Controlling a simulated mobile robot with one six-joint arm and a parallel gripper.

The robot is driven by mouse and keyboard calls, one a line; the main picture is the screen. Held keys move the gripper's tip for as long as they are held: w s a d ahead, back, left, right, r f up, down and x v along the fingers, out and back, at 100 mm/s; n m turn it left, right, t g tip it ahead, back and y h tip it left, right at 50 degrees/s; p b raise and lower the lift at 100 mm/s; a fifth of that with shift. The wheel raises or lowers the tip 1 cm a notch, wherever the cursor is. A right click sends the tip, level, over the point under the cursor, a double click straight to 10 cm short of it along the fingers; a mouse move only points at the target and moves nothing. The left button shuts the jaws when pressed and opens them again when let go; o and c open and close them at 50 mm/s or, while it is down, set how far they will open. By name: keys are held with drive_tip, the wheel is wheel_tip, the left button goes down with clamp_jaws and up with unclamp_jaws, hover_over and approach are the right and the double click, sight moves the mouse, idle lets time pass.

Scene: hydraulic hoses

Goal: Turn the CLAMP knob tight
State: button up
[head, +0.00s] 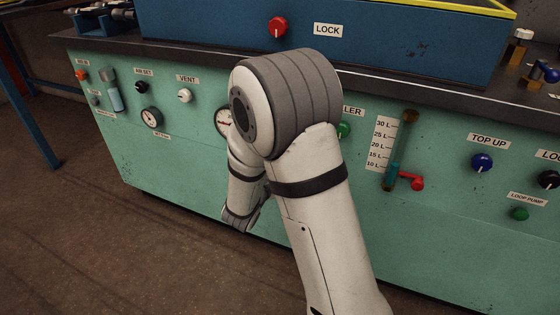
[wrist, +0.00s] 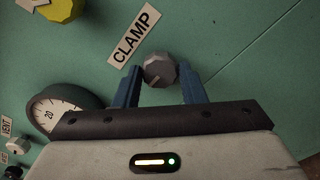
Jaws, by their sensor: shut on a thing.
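The CLAMP knob (wrist: 160,70) is a grey faceted knob on the green panel, just below the CLAMP label (wrist: 134,38) in the wrist view. My gripper (wrist: 161,82) has its two blue fingers on either side of the knob and is shut on it. A pale line shows on the knob's face. In the head view my arm covers the knob and its label, and my gripper's fingers are hidden there.
A round gauge (wrist: 66,108) is close to the left of my gripper, and a yellow knob (wrist: 62,8) is at the upper left. In the head view, the VENT knob (head: 185,95) is left of my arm and a red lever (head: 416,183) is to the right.

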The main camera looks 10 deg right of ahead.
drive_tip(key=shift+s+d+f, duration=0.1)
drive_tip(key=shift+s+f, duration=0.05)
drive_tip(key=o, duration=1)
drive_tip(key=p+v, duration=0.2)
drive_tip(key=v, duration=0.5)
drive_tip(key=shift+s+a, duration=0.25)
drive_tip(key=shift+a, duration=0.1)
